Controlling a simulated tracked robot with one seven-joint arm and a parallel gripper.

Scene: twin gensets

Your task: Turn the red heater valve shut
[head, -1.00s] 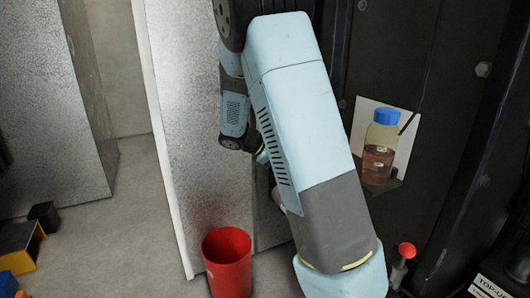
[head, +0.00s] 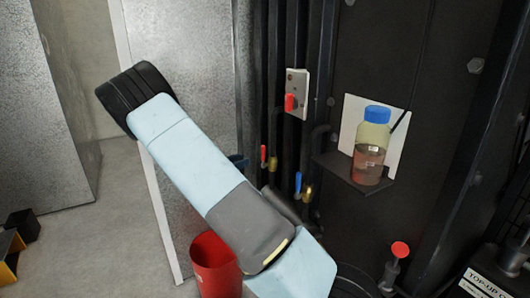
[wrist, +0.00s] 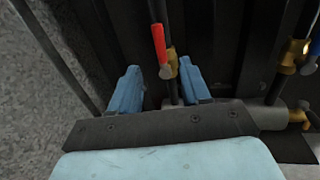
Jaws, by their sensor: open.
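The red heater valve's handle (head: 264,153) stands upright on a dark pipe in the head view, above brass fittings. In the wrist view the red handle (wrist: 159,42) runs roughly along the pipe, and its brass body (wrist: 172,63) is beside its lower end. My gripper (wrist: 160,82) is open and empty. Its two blue fingers are spread to either side of the pipe in the picture, with the handle's lower end just beyond the gap; I cannot tell whether they touch anything. In the head view my arm hides most of the gripper.
A blue-handled valve (head: 298,183) is on the pipe to the right. A red switch (head: 291,102) is above. A blue-capped bottle (head: 371,155) stands on a shelf (head: 335,170). A red bucket (head: 213,262) is on the floor. A red-topped fitting (head: 399,250) is lower right.

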